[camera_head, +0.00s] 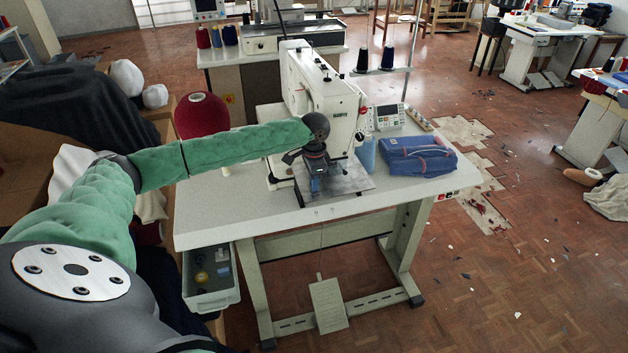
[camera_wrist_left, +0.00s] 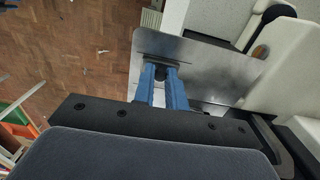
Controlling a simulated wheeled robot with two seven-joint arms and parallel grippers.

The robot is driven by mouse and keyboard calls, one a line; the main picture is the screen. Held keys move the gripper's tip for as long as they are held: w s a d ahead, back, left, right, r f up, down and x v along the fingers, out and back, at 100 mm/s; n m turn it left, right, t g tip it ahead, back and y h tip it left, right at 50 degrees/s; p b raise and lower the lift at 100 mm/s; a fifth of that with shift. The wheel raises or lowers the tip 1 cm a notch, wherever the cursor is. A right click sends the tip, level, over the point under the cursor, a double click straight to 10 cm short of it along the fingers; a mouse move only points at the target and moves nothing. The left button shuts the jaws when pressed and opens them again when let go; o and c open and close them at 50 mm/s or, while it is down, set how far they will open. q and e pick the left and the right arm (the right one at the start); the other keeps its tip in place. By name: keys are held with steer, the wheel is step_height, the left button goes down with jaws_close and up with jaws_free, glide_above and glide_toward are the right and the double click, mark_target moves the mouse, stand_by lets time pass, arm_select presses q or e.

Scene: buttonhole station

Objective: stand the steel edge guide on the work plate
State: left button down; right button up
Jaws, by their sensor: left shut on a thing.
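My left gripper (camera_head: 316,186) reaches over the sewing table from the left and points down at the work plate (camera_head: 352,182), a flat grey metal sheet in front of the machine. In the left wrist view its two blue fingers (camera_wrist_left: 164,72) are shut on a small, dark piece, which I take to be the steel edge guide (camera_wrist_left: 160,60). The fingers hide most of it. The work plate (camera_wrist_left: 215,72) spreads beneath and beyond the fingertips. I cannot tell whether the guide touches the plate. My right gripper is not in view.
The white sewing machine (camera_head: 305,85) rises right behind the plate. Folded blue denim (camera_head: 418,157) and a light-blue bottle (camera_head: 366,153) stand to the right. The white tabletop (camera_head: 225,205) is clear at front left. An open drawer (camera_head: 212,285) hangs below. A red thread cone (camera_head: 202,116) stands at left.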

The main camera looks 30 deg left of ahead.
arm_select(q)
steer(key=c, duration=1.8)
jaws_free()
steer(key=shift+f, duration=0.1)
steer(key=o, duration=0.4)
steer(key=shift+c, duration=0.2)
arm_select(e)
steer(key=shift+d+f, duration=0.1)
